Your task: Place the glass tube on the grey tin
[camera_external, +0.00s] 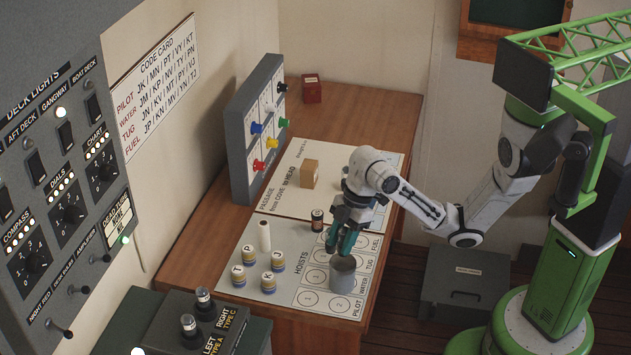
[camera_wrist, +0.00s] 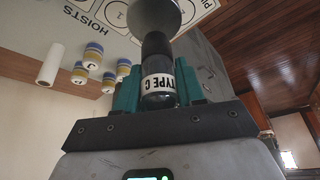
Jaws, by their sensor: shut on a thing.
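The glass tube (camera_wrist: 158,85) shows in the wrist view as a dark cylinder with a white "TYPE C" label. My gripper (camera_external: 346,246) is shut on it, with a teal finger on either side. In the external view the fingers mostly hide the tube. The grey tin (camera_external: 343,278) stands upright on the hoists chart, directly below my fingers. It also shows in the wrist view as a dark round shape (camera_wrist: 155,14) at the tube's far end. I cannot tell whether the tube touches the tin.
Several banded jars (camera_external: 268,282) and a white cylinder (camera_external: 264,236) stand left of the tin. A small dark cylinder (camera_external: 317,220) stands just behind it. A wooden block (camera_external: 309,174) sits farther back. The table's right edge is close to the tin.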

